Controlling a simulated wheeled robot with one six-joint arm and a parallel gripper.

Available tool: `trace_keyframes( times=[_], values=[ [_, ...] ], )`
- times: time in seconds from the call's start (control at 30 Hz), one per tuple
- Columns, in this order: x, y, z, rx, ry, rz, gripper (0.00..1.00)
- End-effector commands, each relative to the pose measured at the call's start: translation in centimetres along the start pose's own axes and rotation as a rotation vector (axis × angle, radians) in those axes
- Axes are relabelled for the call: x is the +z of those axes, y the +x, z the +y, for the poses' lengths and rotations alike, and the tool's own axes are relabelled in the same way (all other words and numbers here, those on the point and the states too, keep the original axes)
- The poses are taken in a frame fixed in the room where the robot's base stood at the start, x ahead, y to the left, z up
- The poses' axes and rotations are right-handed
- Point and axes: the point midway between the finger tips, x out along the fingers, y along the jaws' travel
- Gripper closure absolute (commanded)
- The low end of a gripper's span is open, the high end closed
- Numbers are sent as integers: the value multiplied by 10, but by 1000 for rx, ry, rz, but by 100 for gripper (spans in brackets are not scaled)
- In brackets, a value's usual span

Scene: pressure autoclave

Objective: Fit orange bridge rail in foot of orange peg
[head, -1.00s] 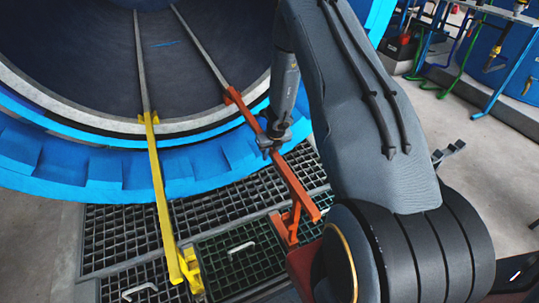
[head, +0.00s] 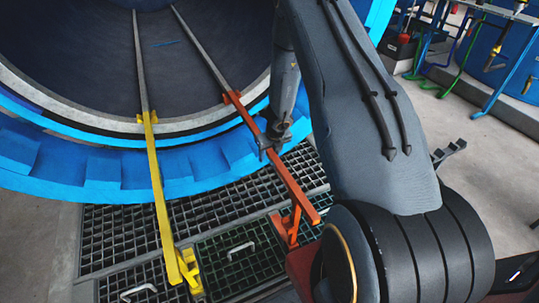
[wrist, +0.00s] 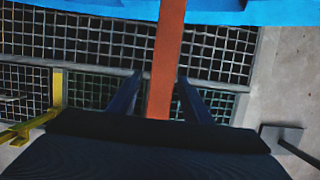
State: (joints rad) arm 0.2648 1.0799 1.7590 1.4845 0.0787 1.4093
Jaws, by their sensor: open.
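The orange bridge rail (head: 291,187) slopes from the end of the chamber's right grey track down toward the grating. Its near end lies over or against the orange peg and foot (head: 289,230); I cannot tell whether it is seated. My gripper (head: 270,155) is at the rail's upper middle. In the wrist view the rail (wrist: 167,60) runs between the two dark fingers of my gripper (wrist: 158,97), which are apart, with a gap showing on each side. The rail's far end meets the track at an orange bracket (head: 232,97).
A yellow rail (head: 160,200) runs parallel on the left, ending at a yellow foot (head: 190,270). The blue chamber rim (head: 110,172) lies behind. Floor grating (head: 205,213) with handles lies below. My arm covers the right side.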

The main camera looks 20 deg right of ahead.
Motion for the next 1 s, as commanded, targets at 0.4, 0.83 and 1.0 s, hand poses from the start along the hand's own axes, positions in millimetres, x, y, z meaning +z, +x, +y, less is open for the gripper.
trace_keyframes(
  times=[0.4, 0.83, 1.0],
  values=[
    [2, -60, 0, -1, -1, -3, 55],
    [1, -78, 0, 0, 0, -2, 55],
    [1, -78, 0, 0, 0, -2, 55]
  ],
)
